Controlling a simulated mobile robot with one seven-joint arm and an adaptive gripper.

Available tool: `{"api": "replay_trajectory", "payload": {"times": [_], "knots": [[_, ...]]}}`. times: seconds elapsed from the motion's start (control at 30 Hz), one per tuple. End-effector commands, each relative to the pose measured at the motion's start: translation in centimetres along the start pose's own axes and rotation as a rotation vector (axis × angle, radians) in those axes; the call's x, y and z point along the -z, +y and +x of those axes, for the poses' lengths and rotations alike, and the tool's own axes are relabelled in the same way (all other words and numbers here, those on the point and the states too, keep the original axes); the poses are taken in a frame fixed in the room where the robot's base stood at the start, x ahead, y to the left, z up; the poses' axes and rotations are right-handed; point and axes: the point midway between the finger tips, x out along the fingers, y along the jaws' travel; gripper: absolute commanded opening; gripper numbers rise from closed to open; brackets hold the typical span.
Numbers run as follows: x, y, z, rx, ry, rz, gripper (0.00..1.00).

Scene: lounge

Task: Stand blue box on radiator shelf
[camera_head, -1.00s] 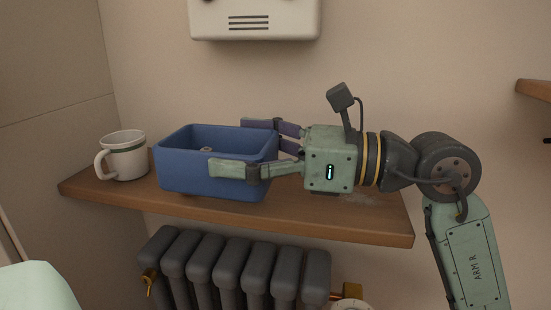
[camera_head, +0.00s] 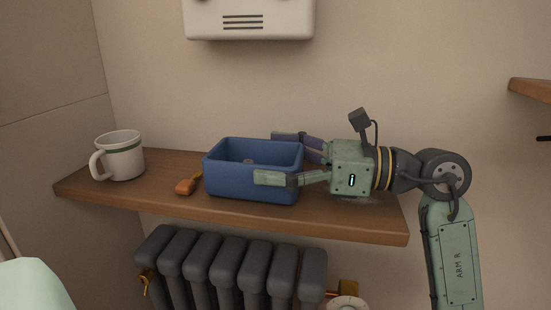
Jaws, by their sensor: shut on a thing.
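The blue box (camera_head: 250,183) is an open-topped bin with a small item partly visible inside. It sits upright at about the middle of the wooden radiator shelf (camera_head: 120,193); I cannot tell whether its base touches the wood. My gripper (camera_head: 284,158) comes in from the right and is shut on the box, with one finger along the near wall and the other along the far side. The box's right end is partly hidden by the near finger.
A white mug (camera_head: 121,160) with a green band stands at the shelf's left end. A small orange-handled object (camera_head: 186,187) lies just left of the box. A dark radiator (camera_head: 230,262) is below, and a cream wall unit (camera_head: 248,18) hangs above.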

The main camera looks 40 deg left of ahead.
Motion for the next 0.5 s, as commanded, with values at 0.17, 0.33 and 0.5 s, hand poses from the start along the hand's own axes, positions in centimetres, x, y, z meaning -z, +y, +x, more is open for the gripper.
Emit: {"api": "replay_trajectory", "payload": {"times": [0.17,0.33,0.5], "knots": [[0.12,0.0,-0.02,0.001,-0.001,0.0,0.44],[0.41,-0.01,-0.01,0.001,0.0,0.0,0.86],[0.39,-0.01,-0.01,0.001,0.0,0.0,0.97]]}}
